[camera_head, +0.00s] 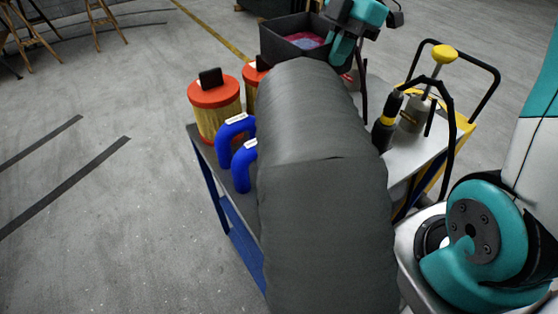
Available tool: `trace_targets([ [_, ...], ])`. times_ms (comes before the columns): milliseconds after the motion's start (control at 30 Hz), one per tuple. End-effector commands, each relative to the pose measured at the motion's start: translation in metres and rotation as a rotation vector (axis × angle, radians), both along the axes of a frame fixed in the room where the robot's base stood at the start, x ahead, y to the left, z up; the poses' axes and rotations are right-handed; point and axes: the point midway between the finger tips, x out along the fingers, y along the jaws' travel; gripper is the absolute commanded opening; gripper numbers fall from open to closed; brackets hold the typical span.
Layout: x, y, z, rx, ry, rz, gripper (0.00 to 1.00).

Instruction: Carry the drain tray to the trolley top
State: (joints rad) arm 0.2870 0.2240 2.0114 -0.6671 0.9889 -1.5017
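A black open-topped tray (270,44), which looks like the drain tray, is at the top centre with something red and blue inside. Its underside is partly hidden by the grey roll, so I cannot tell whether it rests on anything. My teal arm end reaches the tray's right side, where my gripper (335,45) appears. Its fingertips are not clear, and I cannot tell whether they grip the rim. The trolley (410,155) stands at the right, with a pale flat top, a yellow frame and a black push handle.
A black-and-yellow tool (386,120) and a yellow-knobbed grey can (414,110) occupy the trolley top.

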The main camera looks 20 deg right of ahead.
Motion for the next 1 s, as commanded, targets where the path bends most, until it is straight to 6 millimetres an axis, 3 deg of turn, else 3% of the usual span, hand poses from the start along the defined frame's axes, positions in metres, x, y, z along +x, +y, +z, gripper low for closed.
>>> trace_targets([
  [33,0.001,0.0,-0.015,0.0,-0.004,0.002,0.0],
  [267,0.001,0.0,-0.03,0.002,-0.003,0.002,0.0],
  [367,0.0,0.001,-0.046,0.003,0.001,0.001,0.0],
  [800,0.0,0.001,-0.153,0.001,0.003,0.001,0.0],
  [1000,0.001,0.0,-0.181,0.001,-0.001,0.001,0.0],
])
